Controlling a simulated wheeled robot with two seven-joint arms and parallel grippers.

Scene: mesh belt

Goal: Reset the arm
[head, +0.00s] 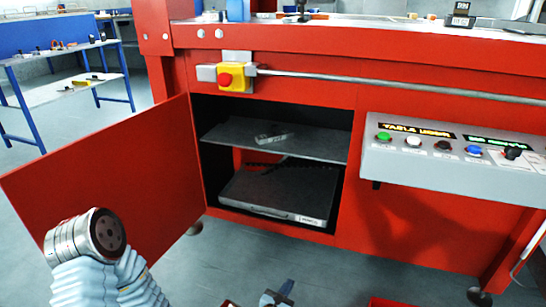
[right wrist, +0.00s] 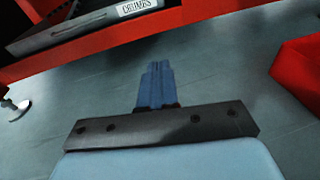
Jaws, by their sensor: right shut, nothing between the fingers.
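My right gripper (head: 283,291) shows at the bottom edge of the head view, low in front of the open cabinet. In the right wrist view its blue fingers (right wrist: 156,80) are together and empty, over bare grey floor. The fingers are apart from the cabinet and from the case inside it. A pale arm part of mine with a round metal end shows at the lower left of the head view. My left gripper is not seen.
The red cabinet's door (head: 110,190) stands open to the left. Inside are a shelf (head: 300,137) with a small item and a dark case (head: 275,195) below. A yellow-red stop button (head: 234,77) and button panel (head: 450,165) project from the front. A red object (right wrist: 300,70) lies right.

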